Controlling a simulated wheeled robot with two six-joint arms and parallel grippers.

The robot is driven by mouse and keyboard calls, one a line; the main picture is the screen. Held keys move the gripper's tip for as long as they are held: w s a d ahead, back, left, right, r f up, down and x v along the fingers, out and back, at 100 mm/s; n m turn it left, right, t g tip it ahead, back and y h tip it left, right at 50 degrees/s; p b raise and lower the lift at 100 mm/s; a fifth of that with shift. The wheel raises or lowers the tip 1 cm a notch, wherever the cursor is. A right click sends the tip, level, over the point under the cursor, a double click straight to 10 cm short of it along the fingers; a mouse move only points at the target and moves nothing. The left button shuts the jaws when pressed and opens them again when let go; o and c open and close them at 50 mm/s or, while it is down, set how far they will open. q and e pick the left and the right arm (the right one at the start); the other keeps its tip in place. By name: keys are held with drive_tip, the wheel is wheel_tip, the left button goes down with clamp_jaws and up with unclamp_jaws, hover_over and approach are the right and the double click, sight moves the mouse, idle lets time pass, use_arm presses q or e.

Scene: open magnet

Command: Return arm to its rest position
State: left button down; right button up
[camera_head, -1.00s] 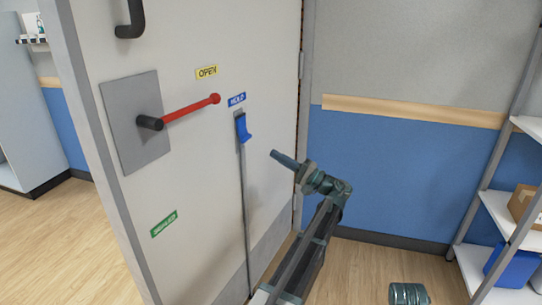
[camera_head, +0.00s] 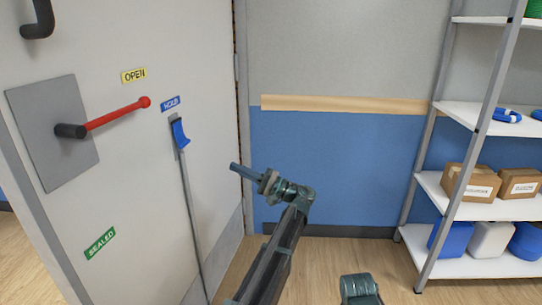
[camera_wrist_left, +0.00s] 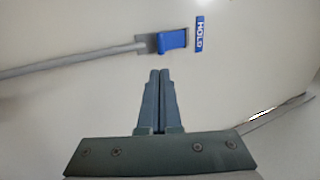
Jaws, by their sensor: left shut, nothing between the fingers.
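My left gripper (camera_head: 236,167) is shut and empty, held in front of the door's right part, to the right of the blue hold latch (camera_head: 179,132). In the left wrist view its two fingers (camera_wrist_left: 159,75) lie together, pointing at the door below the blue latch (camera_wrist_left: 173,39), apart from it as far as I can tell. My left arm (camera_head: 272,258) comes up from the bottom of the head view. Part of another dark arm link of mine (camera_head: 358,289) shows at the bottom. My right gripper is not in view.
A metal shelf (camera_head: 470,208) with boxes (camera_head: 470,181) and bins (camera_head: 491,240) stands at right. Bare floor (camera_head: 315,265) lies between.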

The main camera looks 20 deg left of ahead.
use_arm(q)
drive_tip(key=s+d+f+m+t+h, duration=0.1)
drive_tip(key=s+d+f+h, duration=0.4)
drive_tip(key=f, duration=0.4)
drive_tip(key=s+d+f+m+t+h, duration=0.1)
drive_tip(key=s+d+f+m+h, duration=0.1)
drive_tip(key=s+d+f+h, duration=0.45)
drive_tip(key=s+d+f+m+g+h, duration=0.1)
drive_tip(key=s+d+f+m+h, duration=0.1)
drive_tip(key=s+d+f+h, duration=1.05)
drive_tip(key=s+d+r+y+p, duration=0.1)
drive_tip(key=d+r+p, duration=0.1)
drive_tip(key=r+p, duration=1.4)
drive_tip(key=s+d+r+y+p, duration=0.2)
drive_tip(key=r+p, duration=1.5)
drive_tip(key=p, duration=0.1)
drive_tip(key=shift+s+d+r+n+p, duration=0.2)
drive_tip(key=shift+s+d+n+p, duration=0.1)
drive_tip(key=shift+p, duration=0.1)
